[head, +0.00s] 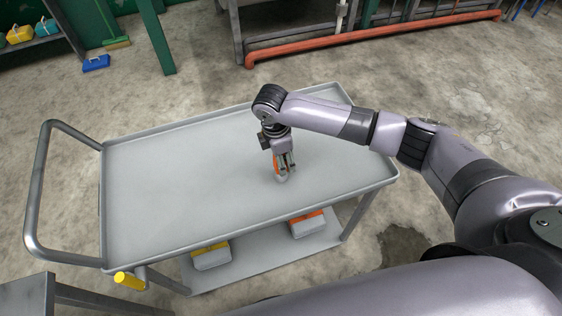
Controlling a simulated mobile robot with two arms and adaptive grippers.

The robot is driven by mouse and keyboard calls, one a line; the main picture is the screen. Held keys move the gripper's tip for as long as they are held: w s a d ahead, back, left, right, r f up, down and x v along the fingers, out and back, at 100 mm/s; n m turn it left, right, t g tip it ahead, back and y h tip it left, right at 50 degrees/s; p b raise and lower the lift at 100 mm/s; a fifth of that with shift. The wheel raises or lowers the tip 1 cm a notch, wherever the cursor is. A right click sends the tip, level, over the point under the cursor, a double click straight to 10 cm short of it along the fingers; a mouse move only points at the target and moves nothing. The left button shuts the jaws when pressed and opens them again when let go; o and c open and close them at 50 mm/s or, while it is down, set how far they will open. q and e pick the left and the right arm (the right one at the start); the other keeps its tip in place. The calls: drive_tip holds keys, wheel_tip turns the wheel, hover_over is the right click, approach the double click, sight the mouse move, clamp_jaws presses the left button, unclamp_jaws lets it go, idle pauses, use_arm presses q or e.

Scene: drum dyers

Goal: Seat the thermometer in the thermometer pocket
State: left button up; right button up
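My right gripper (283,172) points down over the grey tray top of a cart, right of its middle. A small item with an orange part (276,163) and a pale rounded lower end (281,178) shows at its fingers. It may be the thermometer, but it is too small and too covered to be sure. I cannot tell whether the fingers are closed on it or only around it, or whether it touches the tray. I cannot make out the thermometer pocket. My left gripper is not in view.
The cart (180,180) has a raised rim, a handle at the left and a bare top otherwise. Its lower shelf (265,255) holds a yellow-topped box (211,255) and an orange-topped box (307,224). An orange pipe (370,36) runs along the floor behind.

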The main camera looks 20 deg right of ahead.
clamp_jaws()
idle(0.3)
